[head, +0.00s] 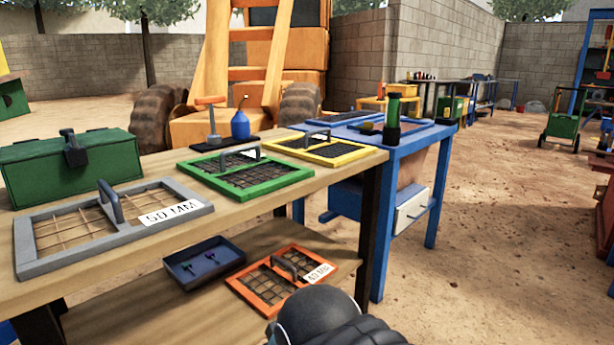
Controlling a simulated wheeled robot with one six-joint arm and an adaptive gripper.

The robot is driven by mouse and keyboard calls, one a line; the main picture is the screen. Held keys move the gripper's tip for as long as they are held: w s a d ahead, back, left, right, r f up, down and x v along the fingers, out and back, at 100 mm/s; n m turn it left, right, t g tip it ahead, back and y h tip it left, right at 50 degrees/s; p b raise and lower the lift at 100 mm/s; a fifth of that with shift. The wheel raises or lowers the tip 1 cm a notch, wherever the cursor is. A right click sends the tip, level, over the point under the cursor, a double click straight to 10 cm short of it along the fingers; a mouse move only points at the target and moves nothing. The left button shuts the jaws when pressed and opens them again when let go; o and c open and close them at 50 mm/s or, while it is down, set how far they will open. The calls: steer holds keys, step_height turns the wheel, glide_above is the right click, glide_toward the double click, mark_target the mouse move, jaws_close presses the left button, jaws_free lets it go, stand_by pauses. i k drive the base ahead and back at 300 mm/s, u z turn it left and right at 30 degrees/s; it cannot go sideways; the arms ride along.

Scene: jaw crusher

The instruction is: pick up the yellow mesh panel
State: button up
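The yellow mesh panel (322,150) lies flat near the far right end of the wooden bench's top. It has a yellow frame, dark fine mesh and a dark handle standing up at its far side. It lies just beyond the green mesh panel (246,176), with a narrow gap between them. A dark rounded part of my arm shows at the bottom centre, in front of the bench. My gripper's fingers are not in view.
The wooden bench (130,262) also bears a grey 50 MM panel (52,262), a green toolbox (62,168) and a blue bottle (240,125). Its lower shelf holds an orange panel (268,293) and a dark tray (204,276). A blue table (440,170) adjoins right; open ground lies beyond.

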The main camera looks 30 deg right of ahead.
mark_target(279, 145)
steer(key=z, duration=1.95)
steer(key=i, duration=1.35)
steer(key=u, duration=0.2)
